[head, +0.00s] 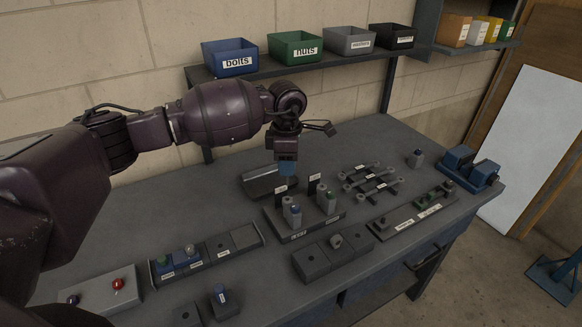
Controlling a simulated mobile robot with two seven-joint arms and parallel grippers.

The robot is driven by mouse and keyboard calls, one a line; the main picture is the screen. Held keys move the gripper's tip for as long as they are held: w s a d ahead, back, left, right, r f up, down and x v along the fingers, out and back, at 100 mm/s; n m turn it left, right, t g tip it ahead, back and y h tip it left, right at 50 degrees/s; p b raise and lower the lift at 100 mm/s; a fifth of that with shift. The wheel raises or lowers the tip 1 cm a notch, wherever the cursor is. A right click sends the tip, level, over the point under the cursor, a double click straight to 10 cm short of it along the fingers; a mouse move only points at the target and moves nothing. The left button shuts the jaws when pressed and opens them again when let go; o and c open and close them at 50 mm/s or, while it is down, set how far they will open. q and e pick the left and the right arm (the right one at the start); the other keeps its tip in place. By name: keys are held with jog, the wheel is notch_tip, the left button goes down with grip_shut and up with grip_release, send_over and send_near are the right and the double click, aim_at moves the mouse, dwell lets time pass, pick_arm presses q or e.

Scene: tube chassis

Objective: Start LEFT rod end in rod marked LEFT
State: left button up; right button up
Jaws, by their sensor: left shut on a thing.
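My left gripper (287,167) is shut and points down above the rod rack (298,236). Blue shows at its tip, and the rod end between the fingers is too small and hidden to make out. My right gripper is not in view.
A dark tray (262,187) lies behind the rack. A blue vise-like fixture (470,168) stands far right. Labelled bins (231,58) line the shelf.

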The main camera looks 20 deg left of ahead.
pick_arm(q)
jog(key=shift+f+b, duration=0.3)
jog(key=shift+f, duration=0.35)
jog(key=shift+f+b, duration=0.35)
jog(key=shift+f, duration=0.5)
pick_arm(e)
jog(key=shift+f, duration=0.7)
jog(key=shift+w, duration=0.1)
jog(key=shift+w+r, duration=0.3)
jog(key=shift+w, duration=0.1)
